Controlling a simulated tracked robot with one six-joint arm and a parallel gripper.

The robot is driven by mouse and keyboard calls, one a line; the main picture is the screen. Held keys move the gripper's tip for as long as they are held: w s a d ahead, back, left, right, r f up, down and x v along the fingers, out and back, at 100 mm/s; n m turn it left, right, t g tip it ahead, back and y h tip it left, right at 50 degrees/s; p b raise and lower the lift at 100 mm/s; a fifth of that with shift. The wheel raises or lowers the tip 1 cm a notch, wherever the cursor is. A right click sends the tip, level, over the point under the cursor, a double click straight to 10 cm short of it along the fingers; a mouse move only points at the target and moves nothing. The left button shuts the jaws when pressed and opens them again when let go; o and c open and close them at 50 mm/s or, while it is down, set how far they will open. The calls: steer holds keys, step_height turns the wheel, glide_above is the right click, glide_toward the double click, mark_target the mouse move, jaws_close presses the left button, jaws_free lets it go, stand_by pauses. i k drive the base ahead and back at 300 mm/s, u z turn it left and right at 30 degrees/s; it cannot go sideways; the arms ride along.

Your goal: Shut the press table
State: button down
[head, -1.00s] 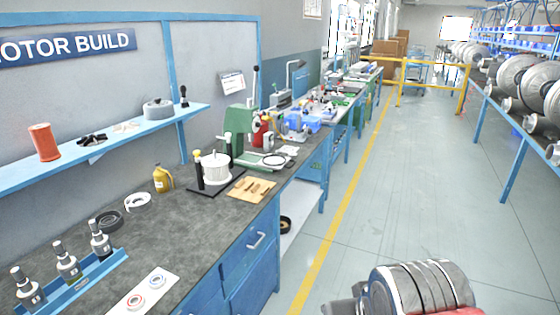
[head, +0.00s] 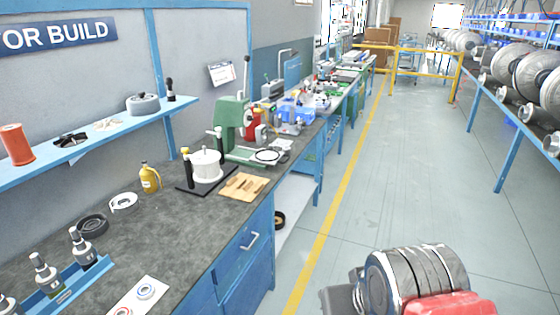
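A black ring (head: 268,156) lies at the front end of that base, around a pale surface. I cannot tell from here how far any table part of the press is drawn out. My arm (head: 415,280), grey and banded with a red part, shows at the bottom right over the floor. My gripper is not in view.
A white cylinder (head: 206,163) on a black plate and a wooden board (head: 243,187) sit before the press. A yellow bottle (head: 149,177) stands left of them. A blue shelf (head: 110,130) hangs above. The aisle floor (head: 380,190) is clear up to a yellow rail (head: 420,53).

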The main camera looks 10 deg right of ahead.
mark_target(265, 156)
steer(key=u, duration=0.05)
steer(key=k, duration=0.65)
steer(key=z, duration=0.45)
steer(key=i, duration=1.05)
steer(key=z, duration=0.35)
steer(key=i, duration=1.4)
steer(key=u, duration=1.1)
steer(key=i, duration=0.8)
steer(key=u, duration=0.55)
